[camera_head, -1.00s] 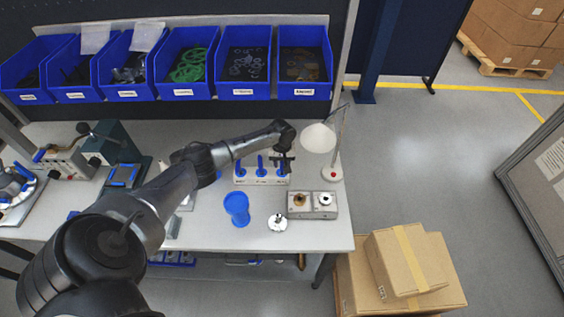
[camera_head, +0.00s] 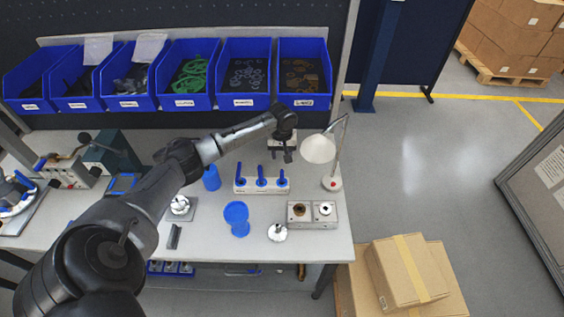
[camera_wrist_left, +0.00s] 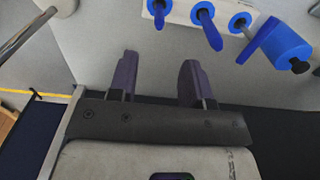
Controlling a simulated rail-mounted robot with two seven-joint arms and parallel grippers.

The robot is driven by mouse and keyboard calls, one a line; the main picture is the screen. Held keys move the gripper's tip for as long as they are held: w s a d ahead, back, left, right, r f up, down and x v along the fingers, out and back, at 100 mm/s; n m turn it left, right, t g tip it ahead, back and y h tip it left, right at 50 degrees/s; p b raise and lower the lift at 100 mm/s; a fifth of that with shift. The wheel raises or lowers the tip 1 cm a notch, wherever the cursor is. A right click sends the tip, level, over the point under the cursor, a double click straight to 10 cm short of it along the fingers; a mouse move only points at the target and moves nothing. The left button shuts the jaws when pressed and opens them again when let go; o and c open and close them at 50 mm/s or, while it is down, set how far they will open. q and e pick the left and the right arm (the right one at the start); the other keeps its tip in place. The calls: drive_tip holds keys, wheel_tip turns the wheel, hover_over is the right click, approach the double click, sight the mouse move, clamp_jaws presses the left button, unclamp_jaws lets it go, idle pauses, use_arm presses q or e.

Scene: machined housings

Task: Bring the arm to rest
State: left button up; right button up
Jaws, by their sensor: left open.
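My left arm reaches in from the left over the workbench (camera_head: 215,255) in the head view. Its gripper (camera_head: 282,157) hangs above the back of the bench, behind the white block with blue-handled tools (camera_head: 261,185) and left of the lamp. In the left wrist view the two dark fingers (camera_wrist_left: 157,80) stand well apart with nothing between them. The block with the blue handles (camera_wrist_left: 205,14) shows beyond the fingertips, apart from them. My right gripper is in neither view.
Blue bins (camera_head: 186,76) stand in a row behind the bench. A lamp (camera_head: 319,148) is close to the gripper's right. A blue cup-shaped part (camera_head: 237,217), a white round part (camera_head: 277,232) and a metal fixture (camera_head: 312,214) lie toward the front. Cardboard boxes (camera_head: 408,272) stand on the floor at right.

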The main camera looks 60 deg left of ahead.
use_arm(q)
drive_tip(key=shift+r, duration=1.5)
